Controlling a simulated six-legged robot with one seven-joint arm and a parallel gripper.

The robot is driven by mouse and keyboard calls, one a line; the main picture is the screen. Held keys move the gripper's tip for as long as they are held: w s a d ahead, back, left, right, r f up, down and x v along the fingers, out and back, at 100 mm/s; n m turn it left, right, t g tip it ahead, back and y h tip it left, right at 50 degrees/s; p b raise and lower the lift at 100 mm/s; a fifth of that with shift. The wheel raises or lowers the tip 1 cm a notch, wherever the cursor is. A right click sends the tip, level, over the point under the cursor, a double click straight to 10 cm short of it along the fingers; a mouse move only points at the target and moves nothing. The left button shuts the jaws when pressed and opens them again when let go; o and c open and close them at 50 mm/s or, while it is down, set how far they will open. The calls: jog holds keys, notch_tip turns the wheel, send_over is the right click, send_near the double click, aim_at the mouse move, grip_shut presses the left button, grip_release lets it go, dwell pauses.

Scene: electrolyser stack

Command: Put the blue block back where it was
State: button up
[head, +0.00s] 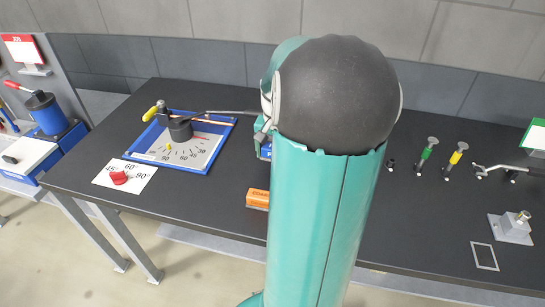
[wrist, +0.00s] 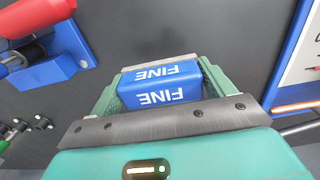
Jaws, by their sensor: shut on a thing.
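The blue block (wrist: 163,84), marked FINE in white, sits between the two green fingers of my gripper (wrist: 162,86) in the wrist view. My gripper is shut on it. Whether the block touches the dark tabletop beneath cannot be told. In the head view a small blue patch of the block (head: 265,151) shows at the left edge of my teal arm. The arm hides most of the gripper there.
An orange block (head: 257,199) lies near the table's front edge. Green (head: 427,155) and yellow (head: 456,158) handled pieces stand right.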

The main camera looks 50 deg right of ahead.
jog(key=shift+w+d+f, duration=0.15)
jog(key=shift+d+f, duration=0.05)
jog(key=shift+f, duration=0.15)
jog(key=f, duration=0.2)
jog(key=shift+w+d+f, duration=0.2)
jog(key=shift+w+f, duration=0.05)
jog(key=shift+f, duration=0.3)
jog(key=shift+f, duration=0.15)
jog(key=shift+f, duration=0.2)
jog(key=o, duration=1)
jog(key=shift+o, duration=0.2)
jog(key=shift+s+r, duration=0.1)
